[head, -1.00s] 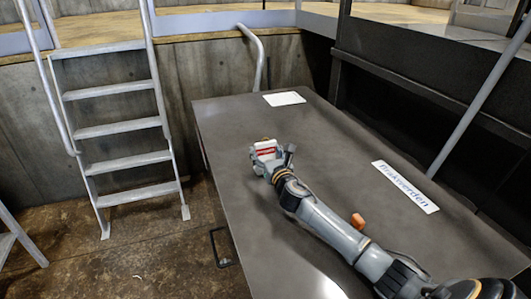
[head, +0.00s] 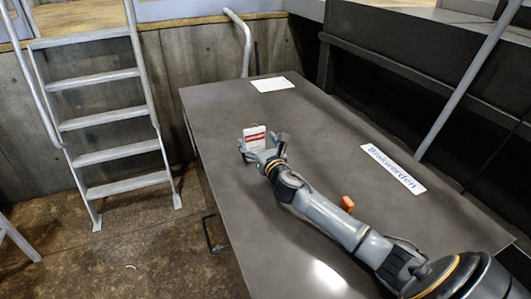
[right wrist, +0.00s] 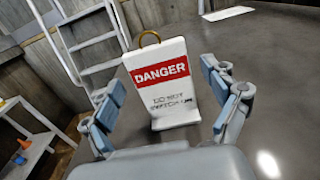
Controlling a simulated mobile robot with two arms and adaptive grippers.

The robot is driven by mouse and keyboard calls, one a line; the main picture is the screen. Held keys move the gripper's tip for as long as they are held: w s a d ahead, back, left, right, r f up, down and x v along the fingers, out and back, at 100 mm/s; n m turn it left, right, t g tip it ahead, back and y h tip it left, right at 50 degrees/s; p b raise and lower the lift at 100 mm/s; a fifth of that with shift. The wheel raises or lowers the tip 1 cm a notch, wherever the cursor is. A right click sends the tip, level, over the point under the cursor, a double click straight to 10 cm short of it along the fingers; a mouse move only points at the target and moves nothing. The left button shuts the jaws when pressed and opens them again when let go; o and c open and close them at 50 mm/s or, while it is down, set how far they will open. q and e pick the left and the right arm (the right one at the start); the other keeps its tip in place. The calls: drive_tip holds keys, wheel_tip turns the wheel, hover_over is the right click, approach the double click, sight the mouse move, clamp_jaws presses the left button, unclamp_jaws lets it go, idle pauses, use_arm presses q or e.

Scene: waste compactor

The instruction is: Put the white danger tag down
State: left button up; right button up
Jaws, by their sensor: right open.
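The white danger tag (head: 254,138) has a red band reading DANGER and a brass-coloured ring at its top. In the right wrist view the danger tag (right wrist: 161,92) stands upright, its lower edge at the dark table top. My right gripper (head: 263,148) is open around it, seen in the right wrist view (right wrist: 165,100) with one finger on each side and gaps between fingers and tag. The dark table (head: 220,110) lies under my right arm. My left gripper is not in view.
A white sheet (head: 272,85) lies at the table's far end. A label strip (head: 392,167) lies on the right, and a small orange object (head: 347,204) sits near my arm. A metal ladder (head: 115,124) stands left of the table. The table around the tag is clear.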

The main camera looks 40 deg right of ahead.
drive_tip(key=v, duration=0.9)
drive_tip(key=shift+s, duration=0.3)
